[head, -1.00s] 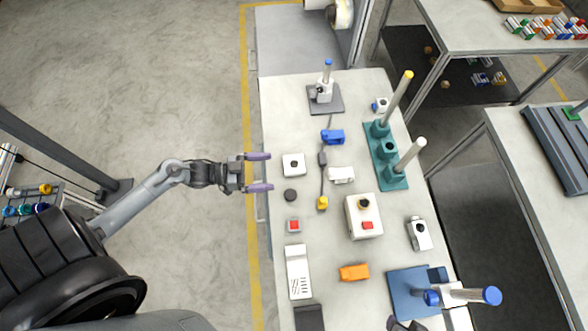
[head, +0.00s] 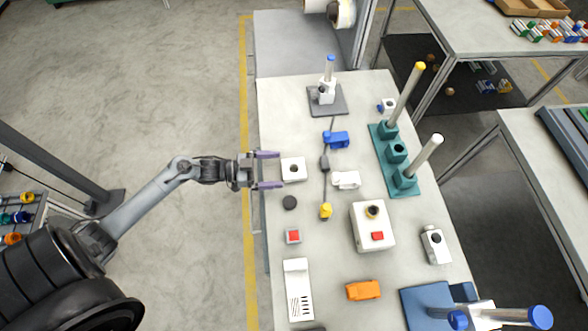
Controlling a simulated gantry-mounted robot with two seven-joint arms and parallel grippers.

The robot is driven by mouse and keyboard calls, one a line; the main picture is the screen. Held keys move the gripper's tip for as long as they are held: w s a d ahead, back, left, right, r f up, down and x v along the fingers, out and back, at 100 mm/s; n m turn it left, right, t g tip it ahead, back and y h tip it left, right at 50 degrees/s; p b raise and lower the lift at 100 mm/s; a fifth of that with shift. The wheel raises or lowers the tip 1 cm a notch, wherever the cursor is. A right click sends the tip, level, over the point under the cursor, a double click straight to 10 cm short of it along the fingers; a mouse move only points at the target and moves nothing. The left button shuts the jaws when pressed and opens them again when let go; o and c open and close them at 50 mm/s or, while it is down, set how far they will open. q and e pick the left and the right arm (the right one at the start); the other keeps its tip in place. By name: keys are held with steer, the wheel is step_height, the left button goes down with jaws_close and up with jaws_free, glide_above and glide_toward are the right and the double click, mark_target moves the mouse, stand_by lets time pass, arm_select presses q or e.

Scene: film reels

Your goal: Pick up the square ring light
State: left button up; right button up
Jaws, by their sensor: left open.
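My right gripper is not in view.
A grey-based stand (head: 327,101) is above; a teal post rack (head: 401,178) stands right.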

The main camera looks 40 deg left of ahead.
mark_target(299, 168)
arm_select(q)
steer(key=shift+w+d+f, duration=0.1)
steer(key=shift+w+d, duration=0.3)
steer(key=shift+w, duration=0.05)
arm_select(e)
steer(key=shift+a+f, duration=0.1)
arm_select(q)
steer(key=x, duration=0.4)
steer(key=shift+b, duration=0.35)
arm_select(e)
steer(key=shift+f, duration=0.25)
arm_select(q)
steer(key=c, duration=1.1)
steer(key=shift+o, duration=0.2)
